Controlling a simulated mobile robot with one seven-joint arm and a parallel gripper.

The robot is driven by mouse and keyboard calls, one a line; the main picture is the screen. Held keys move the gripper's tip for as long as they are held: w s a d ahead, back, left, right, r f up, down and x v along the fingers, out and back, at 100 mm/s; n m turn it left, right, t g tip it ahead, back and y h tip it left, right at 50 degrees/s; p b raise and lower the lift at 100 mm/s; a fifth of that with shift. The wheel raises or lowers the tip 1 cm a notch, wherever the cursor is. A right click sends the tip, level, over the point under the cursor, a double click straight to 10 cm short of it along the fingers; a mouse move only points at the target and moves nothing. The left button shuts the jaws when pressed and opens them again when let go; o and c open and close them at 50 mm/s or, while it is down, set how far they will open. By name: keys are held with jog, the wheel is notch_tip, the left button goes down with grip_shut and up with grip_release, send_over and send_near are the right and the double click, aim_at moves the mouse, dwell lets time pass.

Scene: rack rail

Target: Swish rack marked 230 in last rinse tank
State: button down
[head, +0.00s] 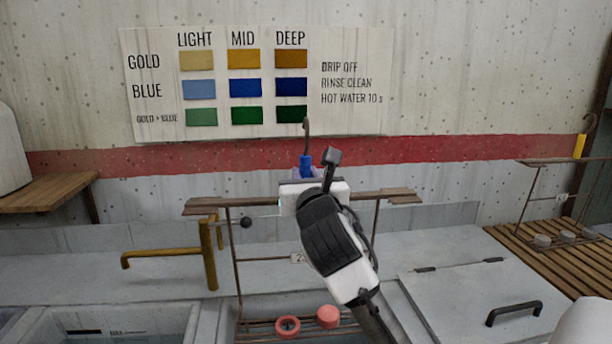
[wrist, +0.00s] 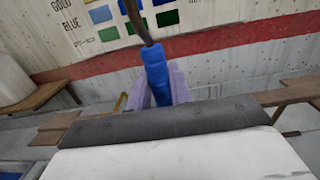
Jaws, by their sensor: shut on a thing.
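My gripper (head: 305,173) is shut on the blue grip of a hooked rack (head: 238,270); the blue grip (wrist: 157,75) stands between the purple fingers in the wrist view. The rack has a brown wooden top bar (head: 385,197), thin rods and a lower shelf with red round pieces (head: 327,316). Its tag (head: 298,258) shows a "2"; my arm hides the rest. The rack looks upright, its lower shelf at the opening of a grey tank (head: 262,306) in the middle. My arm and the frame edge hide much of that tank, so depth inside it is unclear.
Another open tank (head: 110,325) lies at lower left. A brass tap (head: 209,255) stands left of the rack. A lid with a black handle (head: 515,312) is at right. A second rack with a yellow grip (head: 579,146) stands on wooden slats (head: 530,265) at far right.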

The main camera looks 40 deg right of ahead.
jog(key=shift+r+y, duration=0.1)
jog(key=shift+y, duration=0.2)
notch_tip(320, 180, down, 20)
jog(key=b, duration=1.8)
jog(key=shift+s+r, duration=0.1)
jog(key=shift+s, duration=0.05)
jog(key=shift+s+a+b, duration=0.1)
jog(key=shift+s+b, duration=0.05)
jog(key=shift+b, duration=0.2)
jog(key=shift+s+a, duration=0.35)
jog(key=shift+s, duration=0.15)
jog(key=shift+w+d, duration=0.1)
